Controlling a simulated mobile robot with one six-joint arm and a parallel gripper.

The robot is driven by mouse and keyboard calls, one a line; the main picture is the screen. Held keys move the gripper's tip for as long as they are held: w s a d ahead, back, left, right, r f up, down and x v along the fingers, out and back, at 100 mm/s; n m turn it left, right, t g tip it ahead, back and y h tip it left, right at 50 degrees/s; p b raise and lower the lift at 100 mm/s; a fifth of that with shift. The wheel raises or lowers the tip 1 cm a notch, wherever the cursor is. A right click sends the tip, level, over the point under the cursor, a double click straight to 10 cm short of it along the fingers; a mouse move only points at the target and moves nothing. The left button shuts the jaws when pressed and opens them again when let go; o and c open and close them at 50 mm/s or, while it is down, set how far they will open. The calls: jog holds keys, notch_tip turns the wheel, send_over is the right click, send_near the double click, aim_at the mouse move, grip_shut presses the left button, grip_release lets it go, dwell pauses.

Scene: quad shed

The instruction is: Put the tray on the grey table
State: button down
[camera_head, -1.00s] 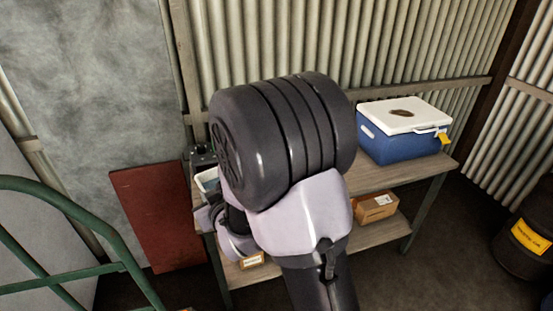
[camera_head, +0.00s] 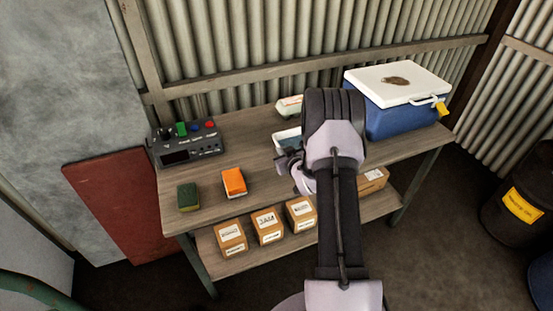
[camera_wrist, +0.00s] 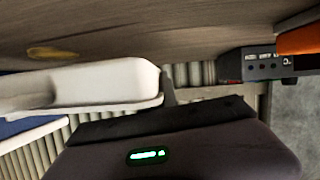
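A small white tray (camera_head: 288,137) lies on the grey-brown wooden top of a table (camera_head: 220,205) with green-grey legs, partly hidden behind my arm. My gripper (camera_head: 285,160) is low at the near side of the tray, mostly covered by my wrist. In the wrist view, which looks rolled over, a white rounded body (camera_wrist: 90,85), seemingly the tray, is close up beside a dark finger of my gripper (camera_wrist: 168,90). Only one finger shows clearly, so I cannot tell whether it is open or shut, or touching the tray. No other table is in view.
A blue cooler (camera_head: 390,122) stands right of my arm. A white carton (camera_head: 289,105) is behind the tray. A dark control box (camera_head: 186,148), an orange box (camera_head: 234,182) and a green sponge (camera_head: 188,197) are left. Several brown boxes (camera_head: 268,227) fill the lower shelf.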

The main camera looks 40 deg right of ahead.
jog(key=shift+f+b, duration=0.8)
jog(key=shift+f, duration=1.3)
jog(key=c, duration=1.7)
grip_release()
jog(key=shift+r, duration=0.1)
